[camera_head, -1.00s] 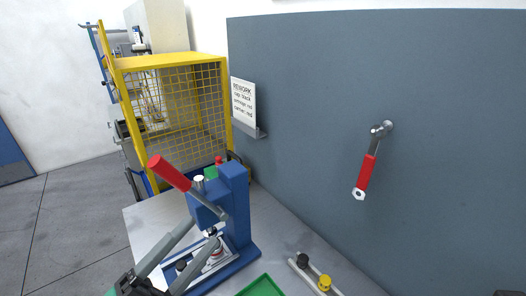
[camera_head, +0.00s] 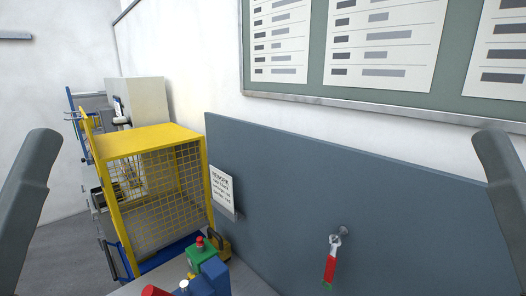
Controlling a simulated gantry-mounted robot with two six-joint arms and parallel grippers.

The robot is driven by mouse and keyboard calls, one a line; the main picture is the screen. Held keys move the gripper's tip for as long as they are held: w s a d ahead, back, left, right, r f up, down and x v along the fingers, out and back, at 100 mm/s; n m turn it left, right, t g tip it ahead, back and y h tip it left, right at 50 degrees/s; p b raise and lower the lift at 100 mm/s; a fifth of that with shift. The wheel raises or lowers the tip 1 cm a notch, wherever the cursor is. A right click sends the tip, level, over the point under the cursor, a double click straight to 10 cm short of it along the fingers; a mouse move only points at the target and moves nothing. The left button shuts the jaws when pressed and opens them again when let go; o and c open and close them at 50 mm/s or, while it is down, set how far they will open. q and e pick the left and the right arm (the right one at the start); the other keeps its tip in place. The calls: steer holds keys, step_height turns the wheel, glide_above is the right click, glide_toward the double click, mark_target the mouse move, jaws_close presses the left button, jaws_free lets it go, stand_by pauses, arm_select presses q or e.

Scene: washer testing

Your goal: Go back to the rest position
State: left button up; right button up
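Neither of my grippers shows in the head view. Parts of my two arms rise as dark grey links at the far left and far right edges. The blue press (camera_head: 214,278) is cut off by the bottom edge. Only its top and the end of its red handle (camera_head: 155,291) show. Its base and anything on it are out of view.
A yellow mesh cage (camera_head: 160,195) stands left of the press. A green box with a red button (camera_head: 201,252) is behind the press. A red-handled wrench (camera_head: 331,262) hangs on the grey panel (camera_head: 300,190). A note card (camera_head: 222,188) is on the panel's left end.

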arm_select(q)
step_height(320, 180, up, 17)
steer(key=p, duration=1.3)
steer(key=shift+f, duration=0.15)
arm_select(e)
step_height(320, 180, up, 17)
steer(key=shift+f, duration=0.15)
